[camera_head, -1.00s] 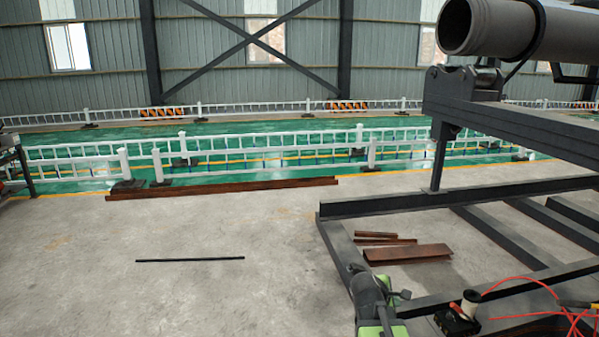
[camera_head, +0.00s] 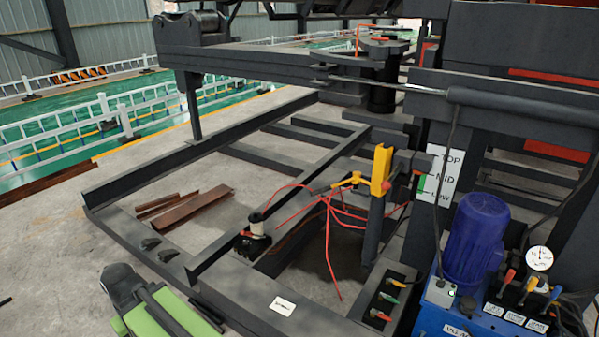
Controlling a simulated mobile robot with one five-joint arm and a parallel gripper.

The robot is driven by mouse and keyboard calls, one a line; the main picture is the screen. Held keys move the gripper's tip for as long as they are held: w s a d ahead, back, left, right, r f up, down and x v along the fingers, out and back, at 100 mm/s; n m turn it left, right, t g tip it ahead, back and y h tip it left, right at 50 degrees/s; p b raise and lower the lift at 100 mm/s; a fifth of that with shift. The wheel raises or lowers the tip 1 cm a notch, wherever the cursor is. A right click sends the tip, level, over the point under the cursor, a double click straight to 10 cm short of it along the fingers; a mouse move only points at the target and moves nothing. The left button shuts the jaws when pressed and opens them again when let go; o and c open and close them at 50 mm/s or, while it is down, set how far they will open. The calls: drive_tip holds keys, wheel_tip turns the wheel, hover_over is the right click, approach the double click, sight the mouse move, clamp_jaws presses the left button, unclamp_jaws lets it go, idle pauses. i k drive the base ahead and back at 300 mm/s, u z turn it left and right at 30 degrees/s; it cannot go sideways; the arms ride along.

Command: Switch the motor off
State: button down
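A blue ribbed motor (camera_head: 474,240) stands upright at the lower right, on top of a blue hydraulic unit (camera_head: 458,324). A small grey box (camera_head: 439,292) with what look like small round controls sits against the motor's lower left side; it may be the motor's switch. Its setting is too small to read, and I cannot tell whether the motor runs. Right of the motor are levers with red, orange and blue handles (camera_head: 529,288) and a round white gauge (camera_head: 539,258).
A dark steel frame (camera_head: 140,175) fills the middle. A lever panel (camera_head: 385,298) and a yellow post (camera_head: 381,170) with red cords stand left of the motor. Bare concrete lies at the left.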

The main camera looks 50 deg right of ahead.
sight(440, 283)
drive_tip(key=z, duration=5.7)
drive_tip(key=i, duration=0.05)
drive_tip(key=u, duration=3.35)
